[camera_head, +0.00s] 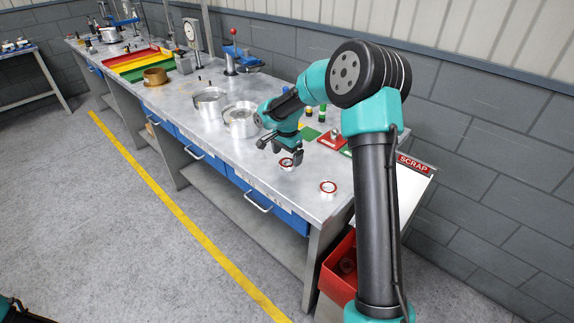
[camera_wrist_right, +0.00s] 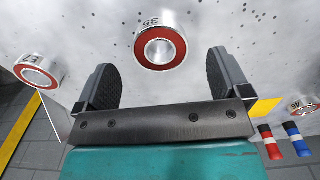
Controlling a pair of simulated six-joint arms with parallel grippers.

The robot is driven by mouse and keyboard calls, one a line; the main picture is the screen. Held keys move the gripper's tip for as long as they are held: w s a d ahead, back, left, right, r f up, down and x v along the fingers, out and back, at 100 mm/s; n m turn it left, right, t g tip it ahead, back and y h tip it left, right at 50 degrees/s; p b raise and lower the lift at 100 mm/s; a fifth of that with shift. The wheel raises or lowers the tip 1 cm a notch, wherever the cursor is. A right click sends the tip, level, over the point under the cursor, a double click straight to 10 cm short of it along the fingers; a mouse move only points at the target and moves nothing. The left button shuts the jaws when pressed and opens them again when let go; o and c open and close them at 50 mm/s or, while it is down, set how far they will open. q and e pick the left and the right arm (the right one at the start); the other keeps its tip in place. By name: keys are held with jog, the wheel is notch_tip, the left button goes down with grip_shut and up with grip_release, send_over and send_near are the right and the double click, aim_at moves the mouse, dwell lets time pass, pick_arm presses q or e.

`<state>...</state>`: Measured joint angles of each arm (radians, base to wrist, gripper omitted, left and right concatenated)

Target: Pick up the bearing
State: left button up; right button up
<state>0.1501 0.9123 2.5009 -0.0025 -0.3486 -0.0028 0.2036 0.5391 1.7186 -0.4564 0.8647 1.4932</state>
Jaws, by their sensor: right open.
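A silver ring-shaped bearing with a red face (camera_head: 287,166) lies on the grey workbench (camera_head: 225,158), below my right gripper (camera_head: 287,150). In the right wrist view the bearing (camera_wrist_right: 160,32) shows between the two dark fingers of my right gripper (camera_wrist_right: 160,82), a little beyond their tips. The fingers are wide apart and nothing is held. A second red-faced bearing (camera_head: 328,187) lies nearer the bench's front corner; a red-faced bearing also shows at the left of the right wrist view (camera_wrist_right: 36,74). My left gripper is not in view.
Two round silver parts (camera_head: 241,122) stand left of my right gripper. A red square pad (camera_head: 331,140) lies behind it. A red bin (camera_head: 340,272) stands below the bench end, near a SCRAP sign (camera_head: 414,164).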

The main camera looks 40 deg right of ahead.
aim_at(287, 160)
jog(key=shift+f, duration=1.55)
jog(key=c, duration=1.2)
jog(key=shift+o, duration=0.2)
jog(key=shift+r, duration=0.85)
jog(key=shift+s+a+r, duration=0.1)
jog(key=shift+s+r, duration=0.05)
jog(key=shift+r, duration=0.35)
jog(key=shift+s+a+r, duration=0.1)
jog(key=shift+s+r, duration=0.05)
jog(key=shift+r, duration=0.35)
jog(key=s+a+r, duration=0.1)
jog(key=s+a, duration=0.8)
jog(key=s, duration=0.3)
jog(key=shift+r, duration=0.15)
